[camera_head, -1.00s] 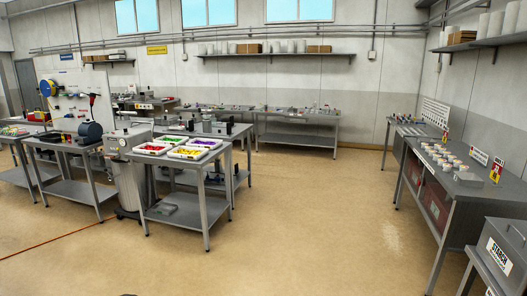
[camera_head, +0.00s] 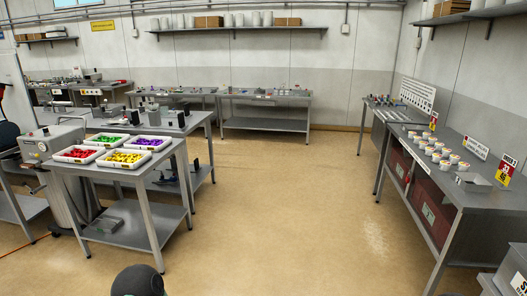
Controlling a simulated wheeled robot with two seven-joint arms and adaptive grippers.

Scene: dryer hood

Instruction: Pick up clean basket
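I cannot make out anything that is clearly a clean basket. Four white trays stand on a grey metal table (camera_head: 150,215) at left: one with red pieces (camera_head: 78,155), one with green (camera_head: 107,141), one with yellow (camera_head: 122,159) and one with purple (camera_head: 149,143). Neither of my grippers is in view. A dark rounded shape (camera_head: 138,281) at the bottom edge may be part of my arm.
A long grey bench (camera_head: 455,185) at right carries several small white cups (camera_head: 436,150) and yellow and red signs; red panels (camera_head: 428,207) show below its top. A grey machine (camera_head: 50,143) stands left of the tray table. The floor (camera_head: 290,215) between is clear.

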